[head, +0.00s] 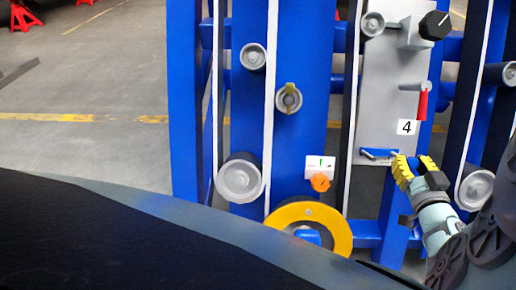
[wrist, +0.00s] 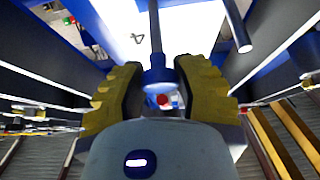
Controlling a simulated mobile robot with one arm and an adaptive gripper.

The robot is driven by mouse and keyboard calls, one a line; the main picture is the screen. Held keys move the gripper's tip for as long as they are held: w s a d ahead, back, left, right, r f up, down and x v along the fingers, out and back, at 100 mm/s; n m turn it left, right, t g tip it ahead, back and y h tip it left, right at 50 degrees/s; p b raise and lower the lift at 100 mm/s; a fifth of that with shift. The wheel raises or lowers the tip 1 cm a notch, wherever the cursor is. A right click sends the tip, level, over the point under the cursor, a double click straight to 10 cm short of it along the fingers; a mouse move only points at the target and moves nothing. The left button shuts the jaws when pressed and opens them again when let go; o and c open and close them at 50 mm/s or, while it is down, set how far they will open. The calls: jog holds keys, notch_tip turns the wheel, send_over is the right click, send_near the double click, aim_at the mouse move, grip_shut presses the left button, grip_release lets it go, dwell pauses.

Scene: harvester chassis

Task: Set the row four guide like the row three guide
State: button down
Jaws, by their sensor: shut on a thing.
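A light grey panel (head: 385,85) carries a label with the number 4 (head: 406,127). Below the label is a small blue guide (head: 379,153) with a metal pin or lever across it. My gripper (head: 405,168), with yellow ribbed fingers, is at the guide's right end. In the wrist view, a blue collar (wrist: 160,79) on a dark rod lies between the two fingers; I take it as part of the row four guide. My gripper is shut on it, and the fingers hide part of it. I cannot make out a row three guide in these views.
The same panel bears a red-handled lever (head: 422,104) and a black knob (head: 435,25). Blue uprights, grey rollers (head: 240,178) and a yellow ring (head: 310,212) stand to the left. A grey roller (head: 476,188) is close to the right of my gripper. Open floor lies far left.

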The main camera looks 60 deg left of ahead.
jog(key=shift+w+d+p, duration=0.35)
jog(key=shift+w+p, duration=0.15)
jog(key=shift+p, duration=0.15)
jog(key=shift+s+f, duration=0.1)
jog(key=c, duration=0.6)
grip_release()
jog(key=shift+d, duration=0.15)
jog(key=v, duration=1.1)
jog(key=shift+s+d, duration=0.25)
jog(key=shift+d, duration=0.1)
